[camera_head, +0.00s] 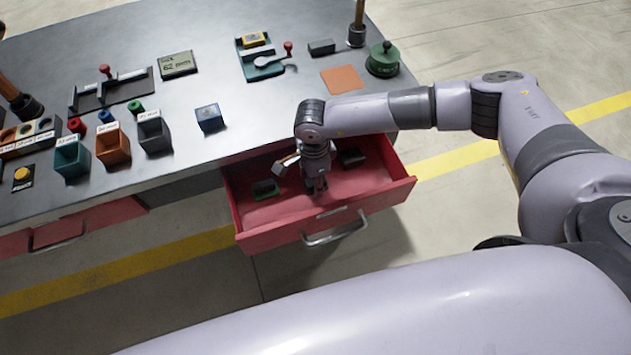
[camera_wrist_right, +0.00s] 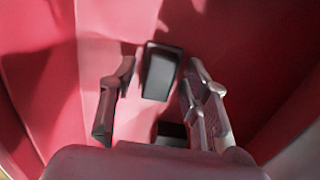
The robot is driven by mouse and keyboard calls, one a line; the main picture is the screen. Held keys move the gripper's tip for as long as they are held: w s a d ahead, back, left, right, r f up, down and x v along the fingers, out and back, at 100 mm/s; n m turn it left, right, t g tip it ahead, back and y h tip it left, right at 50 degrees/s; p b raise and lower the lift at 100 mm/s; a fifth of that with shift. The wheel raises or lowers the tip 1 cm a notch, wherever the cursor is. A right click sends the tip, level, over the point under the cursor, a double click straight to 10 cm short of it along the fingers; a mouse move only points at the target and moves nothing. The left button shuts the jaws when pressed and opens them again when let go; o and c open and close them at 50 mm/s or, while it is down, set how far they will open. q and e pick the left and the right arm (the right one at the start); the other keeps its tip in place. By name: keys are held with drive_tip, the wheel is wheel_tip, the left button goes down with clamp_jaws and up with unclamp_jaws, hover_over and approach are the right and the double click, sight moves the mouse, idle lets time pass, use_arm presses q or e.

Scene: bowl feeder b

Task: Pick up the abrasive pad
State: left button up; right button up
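My right gripper (camera_head: 318,188) reaches down into the open red drawer (camera_head: 330,238). In the right wrist view its fingers (camera_wrist_right: 160,98) are apart with nothing gripped. A dark block with a lighter grey top (camera_wrist_right: 162,72) lies ahead, between the lines of the fingers. A second dark piece (camera_wrist_right: 171,131) shows lower, partly hidden by the gripper. In the head view, a black block (camera_head: 351,157) lies right of the gripper and a dark piece with a green edge (camera_head: 265,189) lies left of it. I cannot tell which is the abrasive pad. My left gripper is not in view.
The drawer's walls stand close around the gripper, with its handle (camera_head: 336,230) in front. The grey worktop (camera_head: 240,115) above holds colored bins (camera_head: 112,147), a blue cube (camera_head: 209,117), an orange square (camera_head: 343,79) and a green round item (camera_head: 383,62).

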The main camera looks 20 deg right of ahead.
clamp_jaws()
idle(0.3)
